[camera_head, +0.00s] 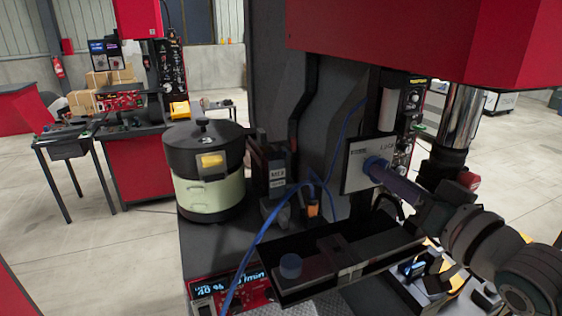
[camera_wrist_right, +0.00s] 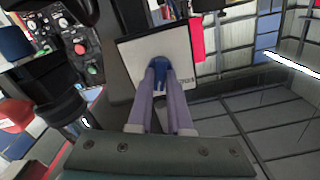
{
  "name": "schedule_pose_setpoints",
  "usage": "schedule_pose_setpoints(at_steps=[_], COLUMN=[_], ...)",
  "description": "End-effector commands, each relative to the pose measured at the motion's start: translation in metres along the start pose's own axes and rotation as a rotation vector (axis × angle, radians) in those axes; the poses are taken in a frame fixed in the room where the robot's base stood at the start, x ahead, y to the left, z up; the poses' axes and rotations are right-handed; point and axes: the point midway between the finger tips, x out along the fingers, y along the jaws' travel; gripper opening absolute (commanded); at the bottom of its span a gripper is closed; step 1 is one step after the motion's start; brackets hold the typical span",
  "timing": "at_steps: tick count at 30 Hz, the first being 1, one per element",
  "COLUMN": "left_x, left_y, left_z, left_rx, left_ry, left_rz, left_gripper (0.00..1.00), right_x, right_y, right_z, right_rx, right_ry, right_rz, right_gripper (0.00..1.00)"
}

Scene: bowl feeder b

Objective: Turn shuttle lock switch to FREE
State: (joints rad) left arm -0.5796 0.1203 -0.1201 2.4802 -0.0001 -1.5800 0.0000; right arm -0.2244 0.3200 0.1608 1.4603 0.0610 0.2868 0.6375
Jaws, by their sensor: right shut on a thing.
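The lock switch is a blue knob (camera_head: 374,163) on the face of a pale, dark-edged panel (camera_head: 355,172), which carries small dark print. My right gripper (camera_head: 387,174) reaches in from the lower right and is shut on the knob. In the right wrist view the knob (camera_wrist_right: 160,66) sits between the tips of my two long fingers (camera_wrist_right: 161,82), in front of the pale panel (camera_wrist_right: 180,50). The fingers hide part of the knob, so I cannot tell which way it points. My left gripper is not in view.
A bowl feeder (camera_head: 207,180) stands left of the panel. A dark tray (camera_head: 325,285) with a blue round piece (camera_head: 291,265) lies below. A blue cable (camera_head: 262,232) hangs across the machine. A red housing (camera_head: 430,35) overhangs, and a metal column (camera_head: 462,118) stands right of the panel.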

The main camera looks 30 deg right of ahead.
Motion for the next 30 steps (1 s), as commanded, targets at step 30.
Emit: schedule_pose_setpoints(at_steps=[30], left_x=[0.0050], left_y=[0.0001], left_z=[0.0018], left_rx=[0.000], left_ry=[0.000], left_rz=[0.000], left_gripper=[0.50], right_x=[0.0001], right_y=[-0.0009], right_z=[0.0004], right_rx=[-0.932], right_ry=[0.002], right_rz=[0.000], right_gripper=[0.00])
